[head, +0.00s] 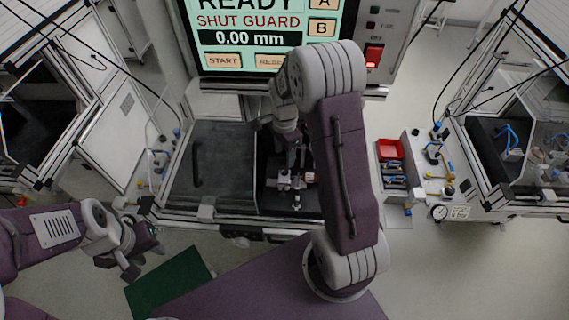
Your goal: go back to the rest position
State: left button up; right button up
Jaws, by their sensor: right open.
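My right arm reaches up and over the test station (205,212). Its gripper (297,160) points down into the station's open bay, just above a small metal fixture (290,183) with a red part beside it. The gripper is small and partly shaded here; it is open, and I see nothing clearly held in it. My left gripper (143,258) is at the lower left, apart from the station and above the floor near a green mat. Its fingers are too dark and small to tell whether they are open or shut.
A dark sliding guard (212,165) with a handle covers the station's left part. The screen (262,40) behind reads READY, SHUT GUARD, 0.00 mm. A red bin (390,150) and fittings stand to the right. Framed machines flank both sides. The green mat (170,285) is clear.

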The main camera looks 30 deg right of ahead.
jog(key=shift+r, duration=0.75)
